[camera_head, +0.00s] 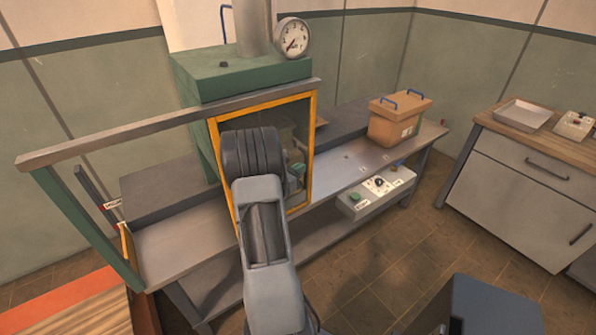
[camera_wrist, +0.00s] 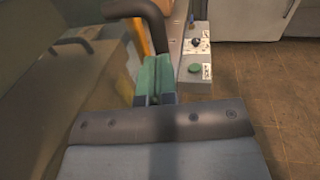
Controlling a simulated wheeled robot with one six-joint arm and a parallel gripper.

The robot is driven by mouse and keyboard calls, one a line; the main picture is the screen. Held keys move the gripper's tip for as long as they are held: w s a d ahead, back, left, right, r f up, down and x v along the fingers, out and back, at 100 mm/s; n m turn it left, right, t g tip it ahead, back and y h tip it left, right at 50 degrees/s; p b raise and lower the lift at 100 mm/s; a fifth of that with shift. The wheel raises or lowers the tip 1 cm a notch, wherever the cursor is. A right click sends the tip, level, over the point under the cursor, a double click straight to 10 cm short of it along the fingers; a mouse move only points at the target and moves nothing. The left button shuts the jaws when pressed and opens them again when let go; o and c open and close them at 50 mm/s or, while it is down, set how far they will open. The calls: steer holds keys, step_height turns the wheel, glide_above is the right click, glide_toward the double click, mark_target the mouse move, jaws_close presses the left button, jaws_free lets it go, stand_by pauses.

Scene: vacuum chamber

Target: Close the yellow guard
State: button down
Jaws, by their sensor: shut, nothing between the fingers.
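The yellow guard (camera_head: 262,105) is a yellow-framed clear panel, upright under a long grey rail at the front of the green chamber (camera_head: 240,77). My arm covers much of its middle and lower left. My gripper (camera_head: 298,170) has green fingertips and is by the guard's right side. In the wrist view my gripper (camera_wrist: 154,80) is shut and empty. A dark curved bar (camera_wrist: 150,15) is just beyond the fingertips; I cannot tell whether they touch. A yellow strip of the guard (camera_wrist: 136,38) shows blurred beside it. I cannot tell whether the guard is fully closed.
The grey rail (camera_head: 100,140) runs out to the left on a green post. A control box (camera_head: 375,188) with a green button is at the bench front. A cardboard box (camera_head: 398,120) sits on the bench. A wooden-topped cabinet (camera_head: 530,160) is at right, with open floor between.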

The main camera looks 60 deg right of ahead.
steer(key=shift+s+r, duration=0.15)
steer(key=shift+r, duration=0.05)
steer(key=b+v, duration=0.2)
steer(key=v, duration=1.2)
steer(key=shift+f, duration=0.15)
steer(key=s+a+f+m+g+y, duration=0.1)
steer(key=s+a+f+m+y, duration=0.1)
steer(key=a+m+y, duration=0.35)
steer(key=s+a+f+m+y, duration=0.3)
steer(key=a+m+y, duration=0.2)
steer(key=a+m, duration=0.15)
steer(key=w+a+r+m+t+y, duration=0.1)
steer(key=a+r+t, duration=0.4)
steer(key=a, duration=0.6)
steer(key=w+a+r+m+t+y, duration=0.1)
steer(key=w+a+r+t+y, duration=0.2)
steer(key=a+r+y, duration=0.3)
steer(key=a+t, duration=0.1)
steer(key=a, duration=0.4)
steer(key=shift+m+t, duration=0.3)
steer(key=shift+t, duration=0.1)
